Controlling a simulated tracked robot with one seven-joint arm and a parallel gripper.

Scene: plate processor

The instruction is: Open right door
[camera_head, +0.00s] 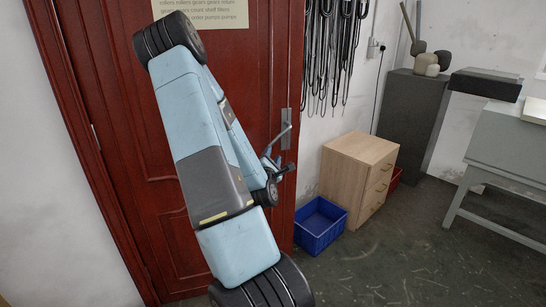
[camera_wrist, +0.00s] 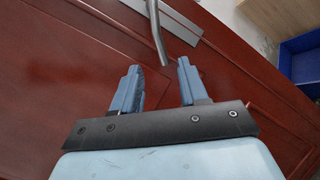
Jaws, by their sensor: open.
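A dark red panelled door (camera_head: 122,110) fills the left of the head view, and it looks shut. Its metal lever handle (camera_head: 285,130) sits on a grey plate near the right edge. The two blue fingers are apart and empty. The lever's end lies just ahead of the gap between the fingertips; I cannot tell whether it touches them. In the head view my gripper (camera_head: 274,158) is beside the handle, partly hidden by my arm.
A blue crate (camera_head: 320,226) stands on the floor right of the door, with a wooden drawer cabinet (camera_head: 357,178) beside it. Black cables hang on the wall (camera_head: 332,50). A grey pedestal (camera_head: 412,112) and a bench (camera_head: 500,140) stand farther right. Open floor lies in front.

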